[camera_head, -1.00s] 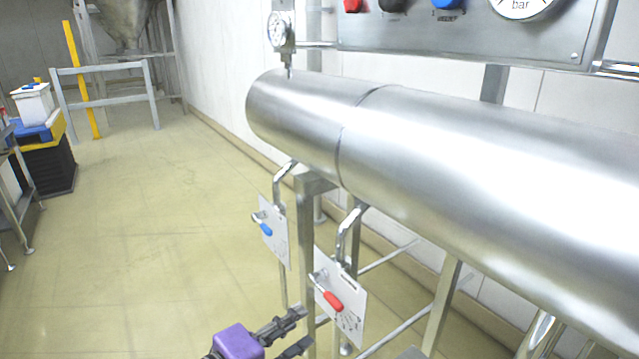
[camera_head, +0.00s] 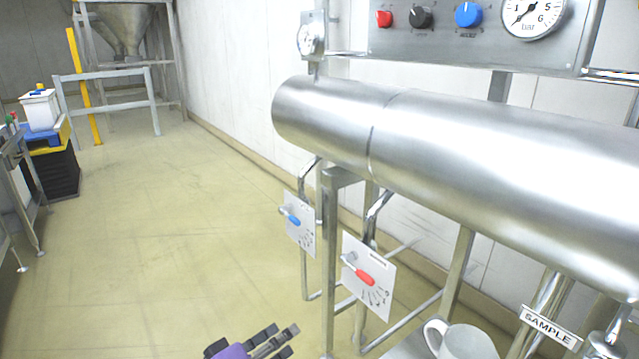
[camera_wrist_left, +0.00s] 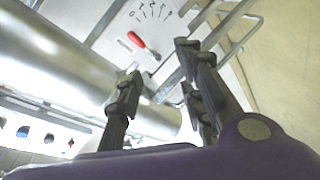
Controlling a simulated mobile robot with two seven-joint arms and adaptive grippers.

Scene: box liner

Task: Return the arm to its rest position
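My left gripper (camera_head: 276,342), with a purple body and dark fingers, is at the bottom edge of the head view, over the floor. It is left of and below the plate with the red lever (camera_head: 366,276). In the left wrist view the gripper (camera_wrist_left: 158,70) has its fingers spread apart, with nothing between them. The red lever (camera_wrist_left: 137,40) and its dial plate show beyond the fingers, apart from them. My right gripper is in neither view.
A large steel pipe (camera_head: 480,160) runs across the right. A blue lever (camera_head: 290,215) is left of the red one. A white mug (camera_head: 465,343) stands at the bottom right near a SAMPLE sign (camera_head: 549,325). The floor (camera_head: 160,240) on the left is clear.

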